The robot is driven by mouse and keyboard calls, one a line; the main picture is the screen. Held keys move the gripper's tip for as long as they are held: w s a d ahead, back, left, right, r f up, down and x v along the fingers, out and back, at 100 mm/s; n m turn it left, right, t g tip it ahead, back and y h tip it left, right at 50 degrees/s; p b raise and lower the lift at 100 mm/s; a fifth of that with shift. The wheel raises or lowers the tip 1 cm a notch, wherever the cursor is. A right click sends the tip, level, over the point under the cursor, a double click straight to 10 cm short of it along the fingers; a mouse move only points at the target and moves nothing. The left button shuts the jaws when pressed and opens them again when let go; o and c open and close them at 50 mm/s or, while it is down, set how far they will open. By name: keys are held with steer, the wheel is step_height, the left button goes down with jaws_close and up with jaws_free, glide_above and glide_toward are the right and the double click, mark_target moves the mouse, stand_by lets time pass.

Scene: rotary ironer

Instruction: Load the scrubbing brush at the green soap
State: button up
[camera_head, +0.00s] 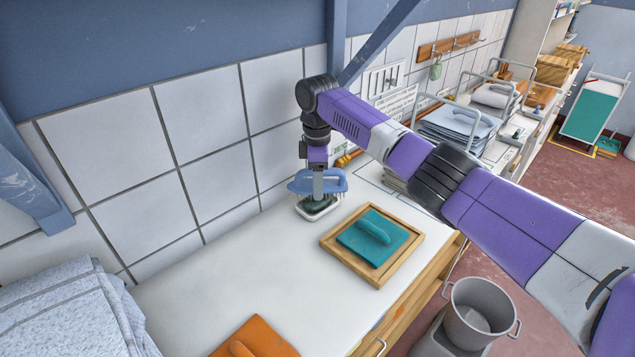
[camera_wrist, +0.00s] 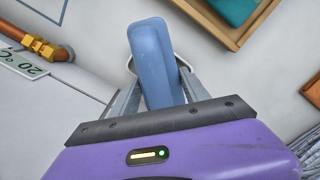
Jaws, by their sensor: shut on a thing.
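A blue scrubbing brush (camera_head: 335,182) is held by my gripper (camera_head: 318,188) over a small white dish (camera_head: 330,208) near the tiled wall. Dark green soap (camera_head: 316,206) shows in the dish just below the brush. I cannot tell whether the bristles touch the soap. In the wrist view the brush's blue handle (camera_wrist: 152,50) lies between the grey fingers (camera_wrist: 155,85), which are shut on it.
To the right of the dish, a wooden tray (camera_head: 329,243) holds a teal handled block (camera_head: 365,242). An orange handled block (camera_head: 262,342) lies at the front. Folded grey cloth (camera_head: 65,305) is at the left. A grey bucket (camera_head: 480,310) stands beyond the counter. Bare white counter (camera_head: 240,270) lies between.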

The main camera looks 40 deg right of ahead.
steer(key=shift+f, duration=0.65)
stand_by(2.4)
steer(key=shift+r, duration=0.1)
steer(key=shift+r+p, duration=3.25)
steer(key=shift+r, duration=0.25)
